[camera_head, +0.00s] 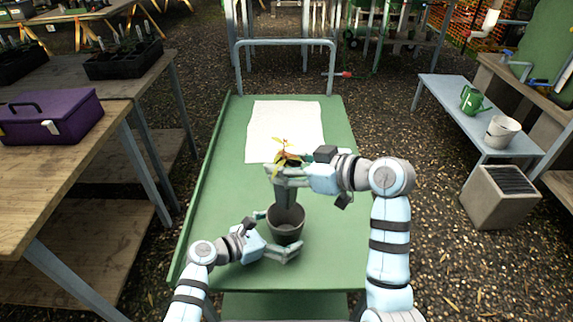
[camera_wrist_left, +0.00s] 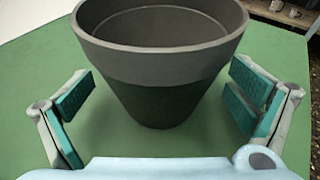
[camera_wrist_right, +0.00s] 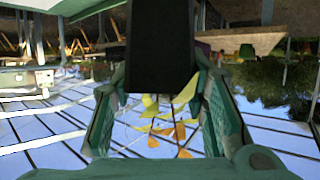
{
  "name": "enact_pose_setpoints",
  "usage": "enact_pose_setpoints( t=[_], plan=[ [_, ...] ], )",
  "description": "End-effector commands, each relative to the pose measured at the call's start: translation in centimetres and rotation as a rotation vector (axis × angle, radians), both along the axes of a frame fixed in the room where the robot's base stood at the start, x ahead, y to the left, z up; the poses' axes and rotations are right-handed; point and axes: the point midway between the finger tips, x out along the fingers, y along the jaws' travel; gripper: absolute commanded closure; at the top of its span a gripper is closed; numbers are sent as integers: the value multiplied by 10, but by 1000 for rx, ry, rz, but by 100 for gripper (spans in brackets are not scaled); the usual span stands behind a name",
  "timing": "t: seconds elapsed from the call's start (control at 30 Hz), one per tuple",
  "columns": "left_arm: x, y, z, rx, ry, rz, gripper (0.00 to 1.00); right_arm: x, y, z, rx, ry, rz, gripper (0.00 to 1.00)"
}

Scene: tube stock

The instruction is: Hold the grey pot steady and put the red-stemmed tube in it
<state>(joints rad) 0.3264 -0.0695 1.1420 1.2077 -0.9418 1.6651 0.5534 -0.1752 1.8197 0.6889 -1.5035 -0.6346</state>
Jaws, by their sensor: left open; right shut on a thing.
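The grey pot (camera_head: 286,224) stands upright on the green bench top. My left gripper (camera_head: 277,236) is open, with one finger on either side of the pot. In the left wrist view, gaps show between the fingers and the pot (camera_wrist_left: 160,85), and no tube shows in its mouth. My right gripper (camera_head: 281,173) is shut on a dark tube (camera_head: 285,193), held roughly upright over the pot's far side. Yellow-orange leaves (camera_head: 286,152) rise above that gripper. The tube (camera_wrist_right: 160,45) also shows between the fingers in the right wrist view.
A white sheet (camera_head: 285,125) lies on the bench behind the pot. A purple toolbox (camera_head: 52,117) and black trays of plants (camera_head: 123,60) are on the left tables. A green watering can (camera_head: 473,100) and a pale bucket (camera_head: 502,131) are on the right bench.

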Motion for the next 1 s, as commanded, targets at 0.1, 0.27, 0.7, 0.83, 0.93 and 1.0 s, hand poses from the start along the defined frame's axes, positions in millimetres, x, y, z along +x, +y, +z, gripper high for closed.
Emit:
enact_pose_setpoints(
  t=[0.1, 0.27, 0.7, 0.83, 0.93, 1.0],
  plan=[
    [0, 0, 0, 0, 0, 0, 0, 0, 0, 0, 1, -1, 0, 100],
    [0, 0, 0, 0, 0, 1, 12, 0, 0, 0, 1, -1, 0, 100],
    [0, 0, 0, 1, 0, 1, 46, 0, 0, 0, 1, -1, 0, 100],
    [0, 0, 0, 1, 0, 1, 46, 0, 0, 0, 1, -1, 0, 100],
    [0, 0, 0, 1, 0, 1, 46, 0, 0, 0, 1, -1, 0, 100],
    [0, 0, 0, 1, 0, 1, 46, 0, 0, -2, 1, -1, 0, 100]
  ],
)
